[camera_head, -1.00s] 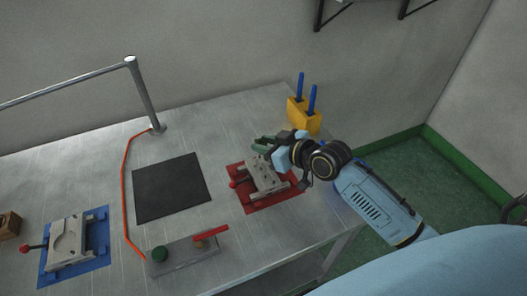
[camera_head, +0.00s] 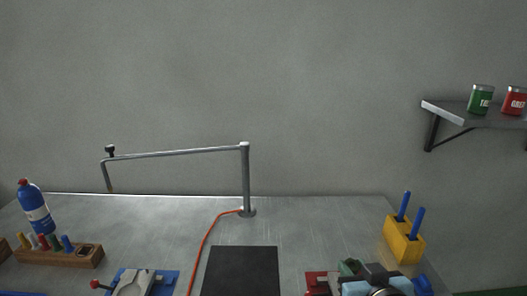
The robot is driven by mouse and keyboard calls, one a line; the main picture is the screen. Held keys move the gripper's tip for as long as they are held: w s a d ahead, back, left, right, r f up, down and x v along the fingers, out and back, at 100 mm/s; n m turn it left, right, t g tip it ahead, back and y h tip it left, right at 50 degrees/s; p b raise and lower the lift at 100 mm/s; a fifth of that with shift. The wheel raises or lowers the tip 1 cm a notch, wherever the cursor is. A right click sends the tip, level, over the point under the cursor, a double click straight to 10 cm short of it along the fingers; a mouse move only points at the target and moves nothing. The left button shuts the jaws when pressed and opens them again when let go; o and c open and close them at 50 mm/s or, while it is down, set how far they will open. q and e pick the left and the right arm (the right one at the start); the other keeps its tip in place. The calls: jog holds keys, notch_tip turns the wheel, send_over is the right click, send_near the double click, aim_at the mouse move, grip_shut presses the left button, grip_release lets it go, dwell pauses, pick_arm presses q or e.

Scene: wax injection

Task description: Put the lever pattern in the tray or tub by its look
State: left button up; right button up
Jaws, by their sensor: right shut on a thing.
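The piece's full shape and surface are hidden by the gripper and the picture's edge. A grey mould with a red knob (camera_head: 134,284) sits on the blue mat (camera_head: 170,278) at the bottom left, cut off by the edge. No tray or tub can be made out. My left gripper is not in view.
A black mat (camera_head: 240,270) lies bare mid-table. A metal post with an arm (camera_head: 245,180) and an orange cord (camera_head: 206,246) stand behind it. A yellow block with blue handles (camera_head: 403,241) is at right. A wooden rack (camera_head: 62,257) and blue bottle (camera_head: 36,208) are at left.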

jog(key=shift+s+d+r, duration=0.1)
jog(key=shift+w+a+f+n+y+p, duration=0.2)
jog(key=shift+w+f+n+y+p, duration=0.3)
jog(key=shift+w+n+y, duration=0.25)
jog(key=shift+w+a+f+n+y+p, duration=0.2)
jog(key=shift+w+f+n+y+p, duration=0.15)
jog(key=shift+w+n+y+p, duration=0.35)
jog(key=w+d, duration=0.1)
jog(key=w+d+f+n+y+p, duration=0.1)
jog(key=d, duration=0.1)
jog(key=w+d+g+y, duration=0.1)
jog(key=shift+w+d+f+n+p, duration=0.15)
jog(key=shift+d+f+n+p, duration=0.1)
jog(key=shift+f+p, duration=0.1)
notch_tip(320, 180, down, 4)
jog(key=shift+f+b, duration=0.25)
jog(key=shift+b, duration=0.2)
notch_tip(320, 180, down, 5)
jog(key=shift+f, duration=0.1)
